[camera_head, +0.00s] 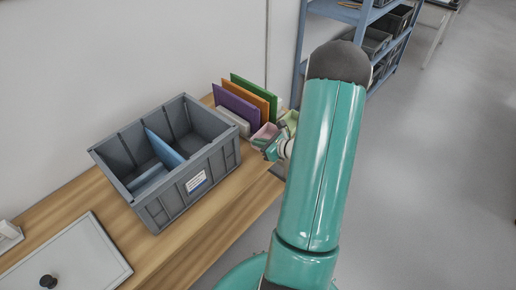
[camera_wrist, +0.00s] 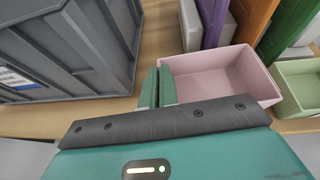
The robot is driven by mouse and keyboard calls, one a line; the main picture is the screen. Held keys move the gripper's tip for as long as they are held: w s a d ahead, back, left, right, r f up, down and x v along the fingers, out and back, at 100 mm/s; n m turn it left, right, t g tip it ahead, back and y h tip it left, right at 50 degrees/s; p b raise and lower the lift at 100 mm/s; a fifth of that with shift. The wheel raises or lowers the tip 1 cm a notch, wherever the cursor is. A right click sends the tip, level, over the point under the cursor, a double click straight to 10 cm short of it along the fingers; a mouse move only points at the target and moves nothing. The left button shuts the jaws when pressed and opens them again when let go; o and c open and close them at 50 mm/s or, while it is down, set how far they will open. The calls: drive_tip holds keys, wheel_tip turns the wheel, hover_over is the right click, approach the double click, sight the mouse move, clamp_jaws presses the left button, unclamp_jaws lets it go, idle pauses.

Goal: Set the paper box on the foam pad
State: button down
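A pink open-topped box (camera_wrist: 228,80), perhaps the paper box, stands on the wooden bench in the wrist view; it looks empty. In the head view the pink box (camera_head: 264,133) is partly hidden by my arm. My gripper (camera_wrist: 159,85) points at the pink box's left side, its two teal fingers close together. I cannot tell whether the box's wall is between them. I cannot make out a foam pad for certain; a flat pale grey panel (camera_head: 75,262) with a black knob (camera_head: 48,281) lies at the bench's near left.
A large grey crate (camera_head: 217,158) with blue dividers stands left of my gripper. Purple (camera_head: 236,107), orange (camera_head: 258,98) and green (camera_head: 252,88) upright panels stand behind the pink box. A pale green box (camera_wrist: 300,84) stands to its right. A blue shelf (camera_head: 300,50) stands behind.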

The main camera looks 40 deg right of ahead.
sight(255, 148)
drive_tip(key=shift+w+f, duration=0.2)
drive_tip(key=shift+f, duration=0.75)
drive_tip(key=shift+w+f, duration=0.2)
drive_tip(key=shift+f, duration=0.7)
drive_tip(key=shift+f, duration=0.15)
drive_tip(key=c, duration=1.7)
unclamp_jaws()
